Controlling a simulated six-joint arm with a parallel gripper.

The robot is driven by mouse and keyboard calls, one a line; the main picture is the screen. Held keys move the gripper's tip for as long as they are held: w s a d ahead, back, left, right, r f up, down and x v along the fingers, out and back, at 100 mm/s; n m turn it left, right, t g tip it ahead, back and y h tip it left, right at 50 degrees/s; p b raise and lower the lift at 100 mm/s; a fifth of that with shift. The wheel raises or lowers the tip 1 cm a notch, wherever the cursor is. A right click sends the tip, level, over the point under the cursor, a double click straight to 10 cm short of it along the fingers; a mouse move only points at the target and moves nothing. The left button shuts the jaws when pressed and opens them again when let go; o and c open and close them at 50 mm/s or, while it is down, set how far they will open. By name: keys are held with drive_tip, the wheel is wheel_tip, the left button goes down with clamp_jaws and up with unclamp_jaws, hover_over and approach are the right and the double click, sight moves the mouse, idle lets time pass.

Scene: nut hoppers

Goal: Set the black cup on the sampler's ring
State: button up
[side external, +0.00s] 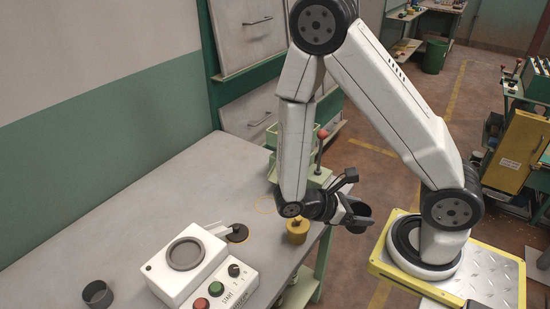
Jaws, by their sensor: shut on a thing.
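My gripper (349,207) is at the table's right edge and shut on the black cup (359,220). The cup is dark and partly hidden by the fingers. It is held in the air, and its exact tilt is hard to tell. The sampler (158,270) is a white box on the table, left of my gripper. Its grey ring (185,253) lies on top, with no cup on it. The ring is well apart from the held cup.
A dark grey open cup (97,294) stands on the table left of the sampler. A panel with red and green buttons (226,288) sits in front. A yellow pot (297,231) and a dark disc (237,233) lie between sampler and gripper. A green hopper stand (318,178) rises behind.

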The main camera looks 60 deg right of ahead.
drive_tip(key=w+r+n+t+h, duration=0.1)
drive_tip(key=w+n+t+h, duration=0.3)
drive_tip(key=w+n+t, duration=0.7)
drive_tip(key=w+t, duration=0.1)
drive_tip(key=w, duration=0.2)
drive_tip(key=shift+w+d, duration=0.3)
drive_tip(key=shift+w, duration=0.05)
drive_tip(key=shift+w, duration=0.1)
drive_tip(key=w+f, duration=0.2)
drive_tip(key=w, duration=0.2)
drive_tip(key=w+d+f, duration=0.1)
drive_tip(key=w+f, duration=0.2)
drive_tip(key=w, duration=0.1)
drive_tip(key=w+d+f, duration=0.1)
drive_tip(key=w+f, duration=0.2)
drive_tip(key=w, duration=0.1)
drive_tip(key=shift+d+f, duration=0.1)
drive_tip(key=shift+d, duration=0.05)
drive_tip(key=shift+w+d+f, duration=0.1)
drive_tip(key=shift+w+f, duration=0.4)
